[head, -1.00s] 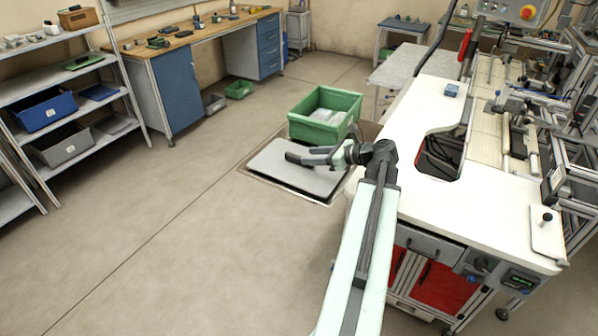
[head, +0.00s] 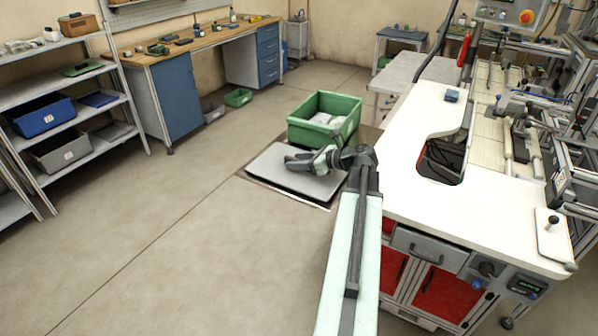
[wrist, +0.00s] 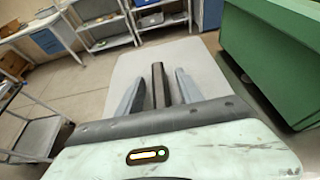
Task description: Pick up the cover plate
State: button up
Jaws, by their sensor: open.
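The cover plate appears to be the flat light-grey plate (head: 270,168) lying on the floor, with a dark edge around it, left of the white workbench. In the head view my gripper (head: 291,163) is over the plate, with my arm reaching to it from below. In the wrist view the plate (wrist: 196,60) spreads out beyond my gripper (wrist: 157,84). The two fingers are apart, with a dark bar between them and nothing held. I cannot tell whether the fingers touch the plate. My arm and gripper hide part of its right side.
A green bin (head: 325,118) with pale contents stands just behind the plate and close on the right in the wrist view (wrist: 275,60). The white workbench (head: 425,205) stands to the right. Shelves (head: 70,110) are at left. The floor between is clear.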

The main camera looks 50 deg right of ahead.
grip_shut()
dwell(1.4)
